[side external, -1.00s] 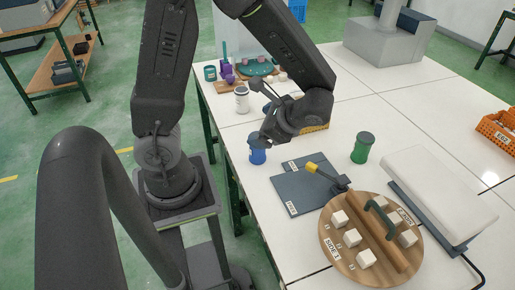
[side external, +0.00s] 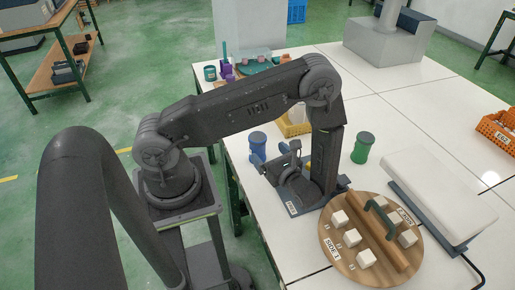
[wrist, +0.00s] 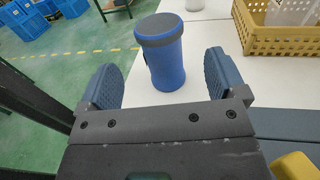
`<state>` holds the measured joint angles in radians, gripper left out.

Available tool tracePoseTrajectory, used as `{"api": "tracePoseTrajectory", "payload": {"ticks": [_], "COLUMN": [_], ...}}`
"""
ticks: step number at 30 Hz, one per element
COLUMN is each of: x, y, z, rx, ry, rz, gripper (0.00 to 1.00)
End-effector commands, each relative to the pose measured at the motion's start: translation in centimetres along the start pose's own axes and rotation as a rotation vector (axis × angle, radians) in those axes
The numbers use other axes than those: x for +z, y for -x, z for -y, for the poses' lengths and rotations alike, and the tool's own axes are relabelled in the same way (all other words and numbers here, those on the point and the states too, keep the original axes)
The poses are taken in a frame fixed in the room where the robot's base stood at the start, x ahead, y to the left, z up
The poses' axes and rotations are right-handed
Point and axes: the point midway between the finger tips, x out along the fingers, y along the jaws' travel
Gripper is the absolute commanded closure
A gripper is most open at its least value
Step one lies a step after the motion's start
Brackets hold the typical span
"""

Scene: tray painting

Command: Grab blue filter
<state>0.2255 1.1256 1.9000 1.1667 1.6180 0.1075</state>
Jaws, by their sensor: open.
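The blue filter (side external: 257,145) is an upright blue cylinder with a dark grey lid, standing on the white table. It also shows in the wrist view (wrist: 167,68), upright between the lines of the two fingers. My gripper (side external: 277,158) is low over the table, just in front of the filter and pointing at it. In the wrist view my gripper (wrist: 163,82) is open, with one blue-grey finger on each side of the filter. A gap shows on both sides, and I see no contact. The filter's lower part is partly hidden by the gripper in the side view.
A green cylinder (side external: 362,148) stands to the right. A yellow basket (wrist: 285,38) is behind. A dark mat (side external: 293,208) lies under my arm. A round wooden board (side external: 372,275) with white cubes is at the front. A white padded block (side external: 440,193) lies right.

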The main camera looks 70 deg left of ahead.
Motion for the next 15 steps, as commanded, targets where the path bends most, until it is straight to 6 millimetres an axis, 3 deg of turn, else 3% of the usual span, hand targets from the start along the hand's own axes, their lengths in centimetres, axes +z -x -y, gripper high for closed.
{"api": "tracePoseTrajectory", "payload": {"ticks": [5,15], "x": [-2.8,-2.6], "y": [0.0,-3.3], "z": [-0.1,-0.1], "rx": [0.001,0.006], "ry": [-0.001,0.0], "rz": [0.0,-0.001], "gripper": [0.1,0.1]}}
